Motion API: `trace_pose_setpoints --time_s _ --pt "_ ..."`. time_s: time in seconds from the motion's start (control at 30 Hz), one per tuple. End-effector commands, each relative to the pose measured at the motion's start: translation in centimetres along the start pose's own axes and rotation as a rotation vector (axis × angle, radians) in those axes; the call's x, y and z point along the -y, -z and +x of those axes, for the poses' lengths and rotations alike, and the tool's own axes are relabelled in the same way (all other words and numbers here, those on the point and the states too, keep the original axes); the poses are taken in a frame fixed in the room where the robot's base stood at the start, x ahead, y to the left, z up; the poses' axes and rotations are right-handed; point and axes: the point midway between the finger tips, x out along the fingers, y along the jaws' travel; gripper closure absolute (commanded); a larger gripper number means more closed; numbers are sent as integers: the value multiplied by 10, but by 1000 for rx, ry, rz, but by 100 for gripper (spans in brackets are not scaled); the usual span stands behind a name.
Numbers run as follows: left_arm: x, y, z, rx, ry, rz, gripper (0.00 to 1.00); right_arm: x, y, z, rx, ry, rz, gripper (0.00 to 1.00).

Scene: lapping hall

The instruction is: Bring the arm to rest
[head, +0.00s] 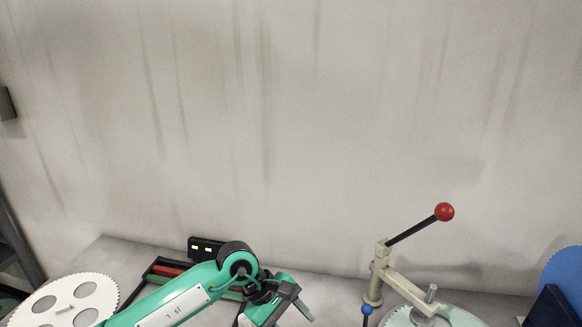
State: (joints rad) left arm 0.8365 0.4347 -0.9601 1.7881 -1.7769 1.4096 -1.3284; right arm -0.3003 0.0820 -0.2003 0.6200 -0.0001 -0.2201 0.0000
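A beige pivoting arm (408,293) stands on a post at the right of the head view. A dark lever with a red ball knob (444,212) rises from its pivot, tilted up to the right. The arm's far end, with a short upright pin, is over a pale toothed disc (452,316); I cannot tell whether they touch. My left gripper (292,309) is at the bottom centre, left of the post and apart from it. Its fingers are partly cut off by the lower edge, so its opening is unclear. My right gripper is out of view.
A white toothed disc with round holes (44,302) lies at lower left. Behind my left arm are a black box with lit displays (206,248) and a dark-framed tray (150,272). A blue knob (366,310) is near the post. Blue parts (562,275) stand at the right edge.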

Motion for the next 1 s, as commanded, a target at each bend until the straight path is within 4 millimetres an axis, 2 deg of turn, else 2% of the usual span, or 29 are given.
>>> trace_pose_setpoints --time_s 0.03,0.07,0.2,0.3,0.43,0.57,0.67,0.8,0.87,0.97,1.0 --pt "-5 -25 8 114 -74 -53 52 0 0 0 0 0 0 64" --pt "-10 -40 10 183 -121 -90 52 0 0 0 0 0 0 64" --pt "-32 -96 -1 506 -324 -298 52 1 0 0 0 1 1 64" --pt "-46 -121 -24 739 -451 -476 52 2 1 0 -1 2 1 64" --pt "-59 -132 -62 1039 -595 -736 52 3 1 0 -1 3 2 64" --pt "-62 -118 -103 1334 -716 -1023 52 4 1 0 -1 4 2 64" --pt "-54 -92 -128 1554 -798 -1257 52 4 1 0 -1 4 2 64" --pt "-29 -42 -149 1849 -896 -1602 52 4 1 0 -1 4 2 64" --pt "-12 -18 -152 1970 -936 -1755 52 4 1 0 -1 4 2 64" --pt "23 20 -148 2163 -999 -2014 52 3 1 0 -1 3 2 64" --pt "40 34 -144 -2090 959 1983 52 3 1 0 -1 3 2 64"
